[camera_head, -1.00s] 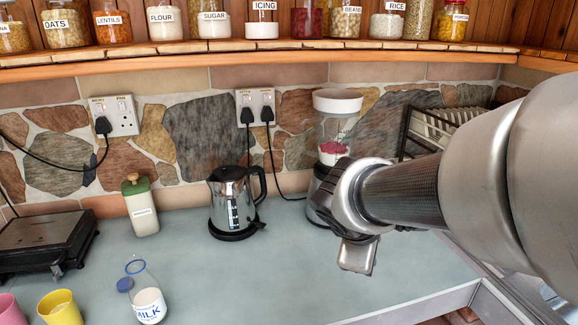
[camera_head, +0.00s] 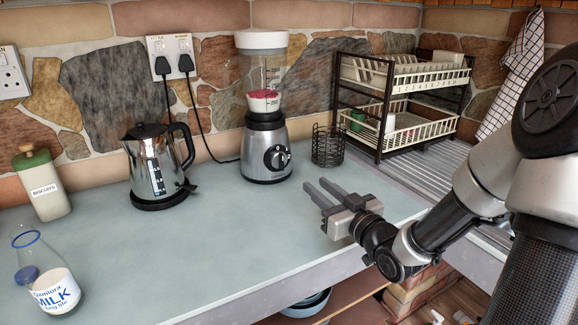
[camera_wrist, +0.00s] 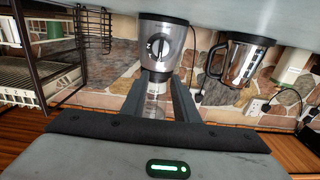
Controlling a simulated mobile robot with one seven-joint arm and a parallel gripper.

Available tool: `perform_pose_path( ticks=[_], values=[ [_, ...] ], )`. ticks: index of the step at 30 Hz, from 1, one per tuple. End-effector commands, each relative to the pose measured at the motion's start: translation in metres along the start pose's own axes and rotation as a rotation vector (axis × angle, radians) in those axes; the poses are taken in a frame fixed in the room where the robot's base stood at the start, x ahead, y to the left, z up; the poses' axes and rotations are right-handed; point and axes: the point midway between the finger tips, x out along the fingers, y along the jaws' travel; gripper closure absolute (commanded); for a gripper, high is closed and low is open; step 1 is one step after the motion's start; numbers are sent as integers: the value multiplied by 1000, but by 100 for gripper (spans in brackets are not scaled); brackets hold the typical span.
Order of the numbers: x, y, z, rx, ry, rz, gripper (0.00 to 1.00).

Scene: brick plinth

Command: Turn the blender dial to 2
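The blender (camera_head: 266,147) stands on the counter against the stone wall, with a silver base, a clear jug holding something red and white, and a white lid. Its round black dial (camera_head: 277,157) faces front; the number it points to is too small to read. The blender also shows upside down in the wrist view (camera_wrist: 163,43), with its dial (camera_wrist: 158,46) ahead between my fingers. My gripper (camera_head: 317,190) is over the counter, in front and to the right of the blender, apart from it. Its two fingers are spread, with nothing between them.
A steel kettle (camera_head: 158,166) stands left of the blender. A black wire basket (camera_head: 328,146) is close on its right, before a dish rack (camera_head: 405,95). A milk bottle (camera_head: 48,278) and a biscuits jar (camera_head: 42,185) are at left. The counter's front middle is clear.

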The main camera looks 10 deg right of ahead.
Motion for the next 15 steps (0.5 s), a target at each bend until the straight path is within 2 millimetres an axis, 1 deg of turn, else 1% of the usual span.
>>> perform_pose_path(
  ticks=[2, 5, 8, 15],
  values=[
    [4, 1, -2, 7, 13, 2, 73],
    [16, 1, -2, 6, 15, -1, 73],
    [35, 0, -2, 4, 14, -1, 73],
    [88, 0, -2, 4, 13, -1, 73]
  ],
)
